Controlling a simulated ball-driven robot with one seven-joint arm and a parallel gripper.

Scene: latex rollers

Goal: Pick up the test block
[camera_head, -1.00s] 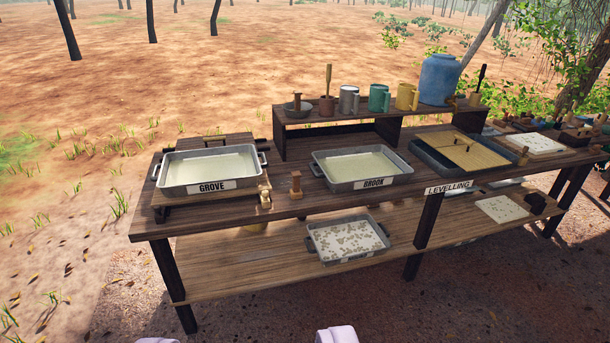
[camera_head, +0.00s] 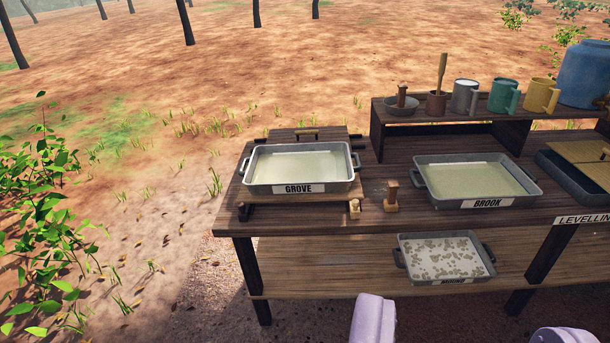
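No thing in view is clearly marked as the test block. A small upright wooden piece (camera_head: 391,195) stands on the table between the GROVE tray (camera_head: 298,188) and the BROOK tray (camera_head: 486,203). Another small pale wooden piece (camera_head: 354,209) sits at the right front corner of the GROVE tray's stand. I cannot tell whether either is the test block. My gripper (camera_head: 467,330) shows as two pale lavender fingers at the bottom edge, wide apart, with nothing seen between them. It is in front of the table, apart from these pieces.
A dark wooden table (camera_head: 330,222) has a lower shelf (camera_head: 330,268) holding a speckled tray (camera_head: 443,279). A raised rack (camera_head: 450,118) at the back carries mugs and a blue jug (camera_head: 585,75). A leafy bush (camera_head: 45,230) is at the left. Open ground lies left of the table.

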